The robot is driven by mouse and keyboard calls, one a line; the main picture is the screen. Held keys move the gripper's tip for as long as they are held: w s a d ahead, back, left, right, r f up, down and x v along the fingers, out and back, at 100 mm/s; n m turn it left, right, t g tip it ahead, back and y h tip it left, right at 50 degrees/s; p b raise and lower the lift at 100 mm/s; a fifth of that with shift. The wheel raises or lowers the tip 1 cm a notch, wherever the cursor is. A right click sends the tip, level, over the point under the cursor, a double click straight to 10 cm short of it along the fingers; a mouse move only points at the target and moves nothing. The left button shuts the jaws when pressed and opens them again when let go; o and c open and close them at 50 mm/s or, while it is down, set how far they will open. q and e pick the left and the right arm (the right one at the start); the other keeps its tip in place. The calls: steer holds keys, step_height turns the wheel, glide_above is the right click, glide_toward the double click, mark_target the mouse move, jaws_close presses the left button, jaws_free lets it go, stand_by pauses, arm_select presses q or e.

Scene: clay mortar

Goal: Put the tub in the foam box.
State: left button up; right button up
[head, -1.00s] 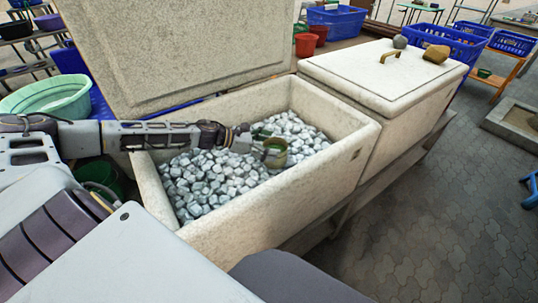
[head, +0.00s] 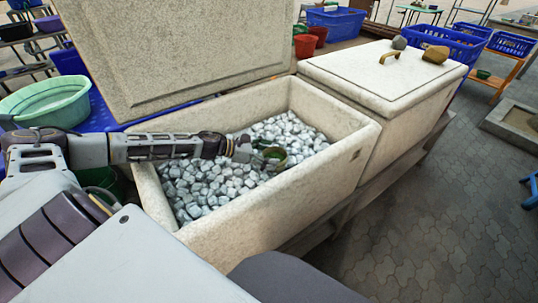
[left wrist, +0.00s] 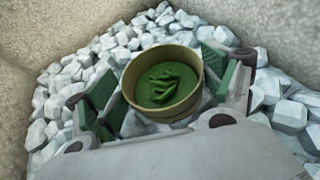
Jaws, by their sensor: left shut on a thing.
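The tub (head: 277,163) is small and olive-green, with green pods or peppers inside. In the left wrist view the tub (left wrist: 187,107) sits upright between the two green-padded fingers of my left gripper (left wrist: 163,78). My left gripper (head: 262,155) is shut on it, inside the open foam box (head: 262,219). The tub is low, at the ice; whether its base touches the ice is hidden. The foam box is pale and speckled, with its lid (head: 185,45) raised at the back. My right gripper is not in view.
Ice cubes (head: 200,188) fill the bottom of the box. A green basin (head: 45,103) is at left. Paved floor lies open at right.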

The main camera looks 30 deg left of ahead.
arm_select(q)
steer(key=o, duration=1.3)
steer(key=shift+f, duration=0.1)
steer(key=o, duration=0.4)
steer(key=shift+c, duration=0.2)
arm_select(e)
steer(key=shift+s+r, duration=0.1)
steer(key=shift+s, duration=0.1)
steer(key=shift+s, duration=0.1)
arm_select(q)
steer(key=shift+r, duration=0.2)
